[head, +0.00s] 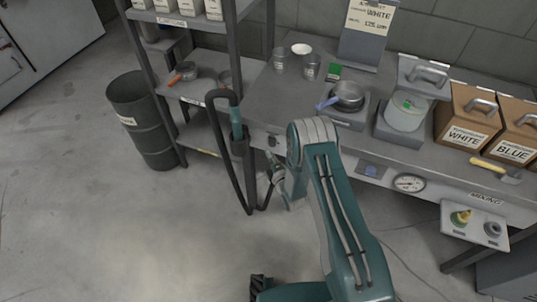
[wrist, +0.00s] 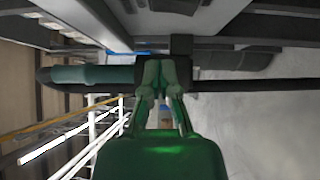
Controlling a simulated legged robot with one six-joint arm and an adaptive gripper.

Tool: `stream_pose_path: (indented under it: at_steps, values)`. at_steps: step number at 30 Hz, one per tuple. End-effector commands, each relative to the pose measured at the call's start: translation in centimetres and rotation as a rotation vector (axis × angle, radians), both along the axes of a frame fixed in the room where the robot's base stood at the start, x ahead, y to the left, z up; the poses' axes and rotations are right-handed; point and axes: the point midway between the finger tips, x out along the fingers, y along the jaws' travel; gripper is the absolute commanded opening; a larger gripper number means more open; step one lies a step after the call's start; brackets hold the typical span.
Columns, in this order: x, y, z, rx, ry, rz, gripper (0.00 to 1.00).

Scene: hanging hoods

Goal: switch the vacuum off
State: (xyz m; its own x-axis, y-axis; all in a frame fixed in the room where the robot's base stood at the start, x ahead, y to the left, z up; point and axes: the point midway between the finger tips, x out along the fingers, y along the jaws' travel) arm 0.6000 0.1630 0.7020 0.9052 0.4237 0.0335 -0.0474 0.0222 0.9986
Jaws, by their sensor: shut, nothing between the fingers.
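The vacuum's black hose (head: 221,160) hangs in a loop at the bench's front left corner, with a teal handpiece (head: 236,124) upright in a dark holder (head: 239,147). In the wrist view the teal handpiece (wrist: 85,75) lies across the picture, joined to black parts. My gripper (head: 271,165) is low in front of the bench edge, just right of the holder, partly hidden by my arm. In the wrist view my gripper's (wrist: 162,67) green fingers are shut and empty; their tips overlap the black part beside the handpiece. I cannot tell whether they touch it. No vacuum switch is clearly identifiable.
The bench (head: 275,100) carries a pan (head: 347,95), cups and labelled boxes (head: 467,118). A shelf rack (head: 160,90) and dark bin (head: 142,115) stand left. The left floor is clear.

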Motion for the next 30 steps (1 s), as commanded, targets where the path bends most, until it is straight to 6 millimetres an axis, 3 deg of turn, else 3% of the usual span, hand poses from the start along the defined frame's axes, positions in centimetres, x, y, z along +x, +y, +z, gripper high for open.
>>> stream_pose_path:
  at_steps: [16, 30]
  values:
    - [-7.1, -3.4, 0.7, 0.000, 0.001, -0.001, 0.00]
    - [-8.0, -3.7, 0.8, 0.000, -0.002, 0.000, 0.00]
